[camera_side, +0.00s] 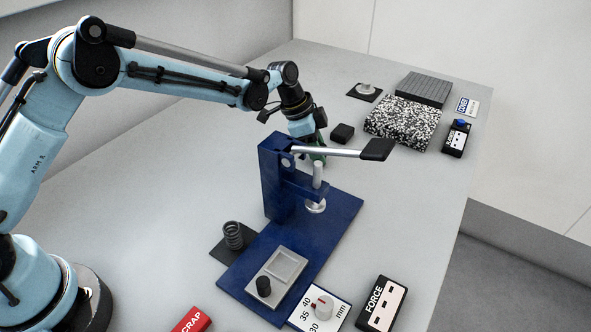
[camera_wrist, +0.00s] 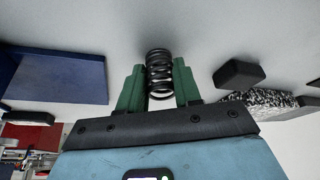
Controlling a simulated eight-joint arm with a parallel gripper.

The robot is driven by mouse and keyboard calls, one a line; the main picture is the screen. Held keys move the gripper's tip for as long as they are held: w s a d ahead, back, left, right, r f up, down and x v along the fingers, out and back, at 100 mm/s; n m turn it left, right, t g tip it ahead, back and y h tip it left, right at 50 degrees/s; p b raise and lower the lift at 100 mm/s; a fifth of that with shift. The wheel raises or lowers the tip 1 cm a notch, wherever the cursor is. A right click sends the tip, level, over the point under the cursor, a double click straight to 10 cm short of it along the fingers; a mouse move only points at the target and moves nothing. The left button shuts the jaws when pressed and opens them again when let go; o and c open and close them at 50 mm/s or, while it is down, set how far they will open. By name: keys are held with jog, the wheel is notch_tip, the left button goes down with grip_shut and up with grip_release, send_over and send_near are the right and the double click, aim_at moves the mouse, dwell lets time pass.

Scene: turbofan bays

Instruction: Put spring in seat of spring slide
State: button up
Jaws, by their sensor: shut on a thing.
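My gripper (camera_wrist: 159,84) is shut on a dark coil spring (camera_wrist: 159,62), held between its two green fingers in the wrist view. In the side view my gripper (camera_side: 320,150) is behind the blue press, mostly hidden, and the held spring cannot be made out. The spring slide (camera_side: 275,277) appears to be the light metal plate with a black knob and a square recess, at the near end of the press base. A second dark spring (camera_side: 233,236) stands upright on a dark square pad left of the press.
The blue press (camera_side: 277,185), with a lever reaching right, stands between my gripper and the metal plate. A black block (camera_side: 342,133) and a speckled block (camera_side: 403,123) lie beyond it. A FORCE box (camera_side: 381,304), a dial card (camera_side: 320,307) and a red SCRAP block (camera_side: 191,321) are in front.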

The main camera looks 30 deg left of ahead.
grip_shut()
notch_tip(320, 180, up, 23)
jog(key=s+d+r+m, duration=0.1)
jog(key=s+d+r, duration=0.4)
jog(key=s+d, duration=0.45)
jog(key=s+d+f+m+g, duration=0.1)
jog(key=s+d+f+m, duration=0.1)
jog(key=s, duration=1.3)
jog(key=s+d+f+m+g, duration=0.1)
jog(key=s+f+m, duration=0.1)
jog(key=s, duration=1.3)
send_over(288, 271)
jog(key=a, duration=0.2)
jog(key=shift+n+h, duration=0.3)
notch_tip(288, 271, down, 17)
jog(key=shift+d+f, duration=0.15)
jog(key=shift+f, duration=2.1)
